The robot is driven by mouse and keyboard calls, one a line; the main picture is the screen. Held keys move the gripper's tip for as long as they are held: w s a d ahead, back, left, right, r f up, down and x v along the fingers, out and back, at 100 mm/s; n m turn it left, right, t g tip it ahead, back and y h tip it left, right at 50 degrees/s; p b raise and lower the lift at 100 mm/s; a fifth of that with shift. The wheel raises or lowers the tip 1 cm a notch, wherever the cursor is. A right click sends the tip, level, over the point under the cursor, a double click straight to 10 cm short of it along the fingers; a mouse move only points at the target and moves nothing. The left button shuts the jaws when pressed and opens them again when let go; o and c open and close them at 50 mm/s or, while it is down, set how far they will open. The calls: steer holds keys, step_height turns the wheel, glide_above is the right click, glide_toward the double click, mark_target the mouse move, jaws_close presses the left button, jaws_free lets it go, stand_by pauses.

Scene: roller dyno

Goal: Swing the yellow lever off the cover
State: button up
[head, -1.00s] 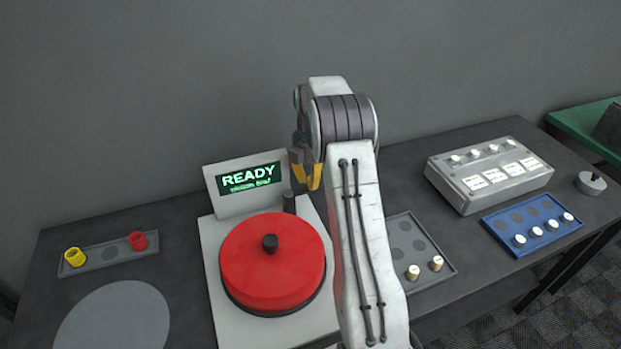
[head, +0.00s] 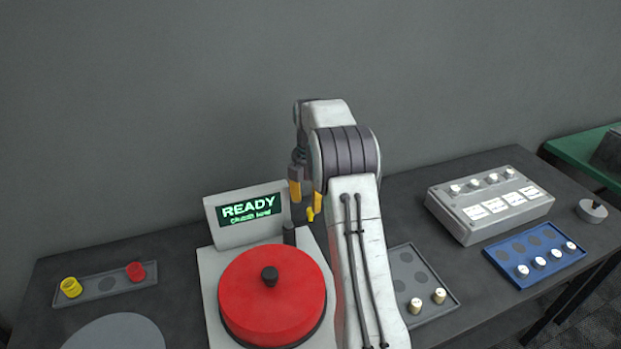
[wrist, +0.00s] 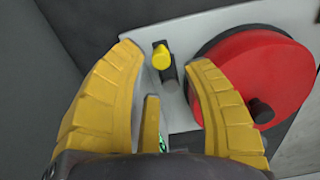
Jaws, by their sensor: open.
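The red round cover (head: 272,300) with a black knob sits on the pale machine base; it shows at the right of the wrist view (wrist: 245,75). The yellow lever end (wrist: 161,56) sits on a dark arm beside the cover, near its rim. In the head view a small yellow piece (head: 310,214) by my fingers seems to be this end. My gripper (head: 306,201) is open above the back right of the cover. In the wrist view the lever end lies between the tips of my spread fingers (wrist: 165,58), and nothing is gripped. Contact cannot be told.
A display (head: 248,210) reading READY stands behind the cover. A tray (head: 105,285) with yellow and red pieces lies left, beside a grey disc (head: 115,335). Right are a grey tray (head: 408,255), a blue tray (head: 530,250) and a button box (head: 490,205).

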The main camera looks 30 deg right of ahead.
mark_target(310, 209)
step_height(310, 209, up, 8)
stand_by(0.4)
steer(key=shift+f, duration=0.1)
stand_by(0.5)
